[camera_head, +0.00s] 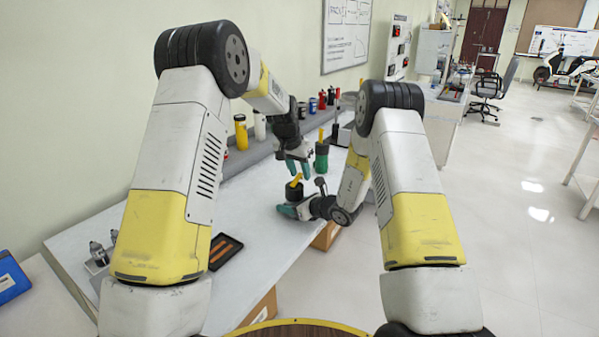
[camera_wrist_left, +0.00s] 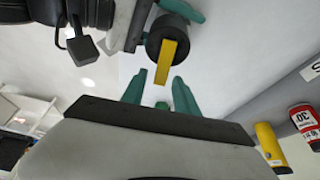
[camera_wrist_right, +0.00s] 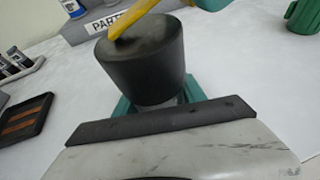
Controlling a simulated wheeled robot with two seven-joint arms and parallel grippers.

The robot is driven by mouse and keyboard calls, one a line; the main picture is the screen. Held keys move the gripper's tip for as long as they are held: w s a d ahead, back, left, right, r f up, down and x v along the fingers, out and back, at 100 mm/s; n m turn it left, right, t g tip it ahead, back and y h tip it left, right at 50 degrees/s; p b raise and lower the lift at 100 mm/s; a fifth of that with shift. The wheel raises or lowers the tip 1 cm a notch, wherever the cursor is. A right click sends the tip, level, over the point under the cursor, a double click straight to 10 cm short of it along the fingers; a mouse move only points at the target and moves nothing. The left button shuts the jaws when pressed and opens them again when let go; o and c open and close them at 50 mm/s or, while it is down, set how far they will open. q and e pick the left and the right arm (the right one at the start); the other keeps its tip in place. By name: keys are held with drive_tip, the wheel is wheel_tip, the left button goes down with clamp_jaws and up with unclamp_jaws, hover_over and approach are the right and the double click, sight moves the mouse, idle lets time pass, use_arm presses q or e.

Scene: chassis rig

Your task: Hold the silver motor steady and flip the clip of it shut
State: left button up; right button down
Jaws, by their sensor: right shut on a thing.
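The motor (camera_head: 294,191) stands upright on the table, a dark cylinder with a yellow clip (camera_head: 295,180) on top. In the right wrist view the motor (camera_wrist_right: 145,65) shows a dark cap with a greyer part below, and the clip (camera_wrist_right: 138,20) slants up to the right, raised. My right gripper (camera_head: 289,211) is shut on the motor's lower part; its fingertips are partly hidden behind it. My left gripper (camera_head: 298,172) is above the motor, open and empty. In the left wrist view its green fingers (camera_wrist_left: 158,80) are apart, close to the clip (camera_wrist_left: 166,62).
A green canister with a yellow top (camera_head: 321,155) stands behind the motor. A black tray (camera_head: 223,251) with orange-brown strips lies front left. Bottles and cans, including a yellow one (camera_head: 241,132), line the wall shelf. The white tabletop (camera_head: 255,225) is clear around the motor.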

sight(295, 181)
use_arm(q)
clamp_jaws()
drive_tip(key=shift+w+d+f+g+y, duration=0.15)
drive_tip(key=shift+f+g+y, duration=0.2)
drive_tip(key=shift+g, duration=0.25)
drive_tip(key=shift+o, duration=0.9)
unclamp_jaws()
drive_tip(key=shift+r, duration=0.15)
drive_tip(key=v, duration=1.1)
drive_tip(key=shift+r, duration=0.4)
